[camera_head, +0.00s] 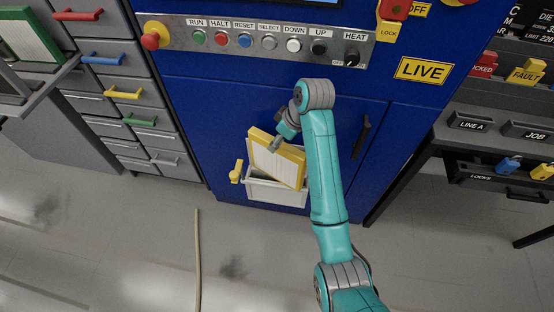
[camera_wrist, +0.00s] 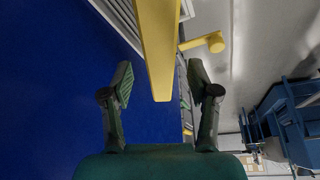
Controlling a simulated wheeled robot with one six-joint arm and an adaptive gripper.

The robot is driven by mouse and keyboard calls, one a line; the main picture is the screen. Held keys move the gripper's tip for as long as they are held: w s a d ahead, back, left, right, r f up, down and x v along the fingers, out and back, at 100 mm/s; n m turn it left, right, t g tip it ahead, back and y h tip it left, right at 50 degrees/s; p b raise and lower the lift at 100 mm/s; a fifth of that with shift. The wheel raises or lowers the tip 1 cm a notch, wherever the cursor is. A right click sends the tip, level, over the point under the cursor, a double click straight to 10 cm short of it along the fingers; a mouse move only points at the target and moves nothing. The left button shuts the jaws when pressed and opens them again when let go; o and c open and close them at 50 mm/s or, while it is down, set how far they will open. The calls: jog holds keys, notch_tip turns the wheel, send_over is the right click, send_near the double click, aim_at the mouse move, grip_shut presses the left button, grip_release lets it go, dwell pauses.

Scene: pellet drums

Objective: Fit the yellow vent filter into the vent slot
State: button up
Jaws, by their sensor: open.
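The yellow vent filter (camera_head: 277,163), a yellow frame with a pale pleated face, is tilted at the white vent slot (camera_head: 273,195) low on the blue cabinet. Its lower part overlaps the slot; I cannot tell how deep it sits. My gripper (camera_head: 275,145) is at the filter's upper edge. In the wrist view my gripper (camera_wrist: 160,80) is open, with the filter's yellow edge (camera_wrist: 157,45) between the fingers and visible gaps on both sides. A yellow latch handle (camera_head: 236,172) is beside the slot on the left; it also shows in the wrist view (camera_wrist: 205,43).
A green-framed filter (camera_head: 27,38) is on a shelf at the upper left, by grey drawers (camera_head: 115,85) with coloured handles. A button panel (camera_head: 260,40) is above. A dark bench (camera_head: 490,140) with locks stands right. A hose (camera_head: 197,260) lies on otherwise open floor.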

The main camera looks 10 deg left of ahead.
aim_at(277, 161)
jog(key=shift+d+x, duration=0.2)
jog(key=shift+x, duration=2.75)
jog(key=shift+f, duration=0.3)
grip_shut()
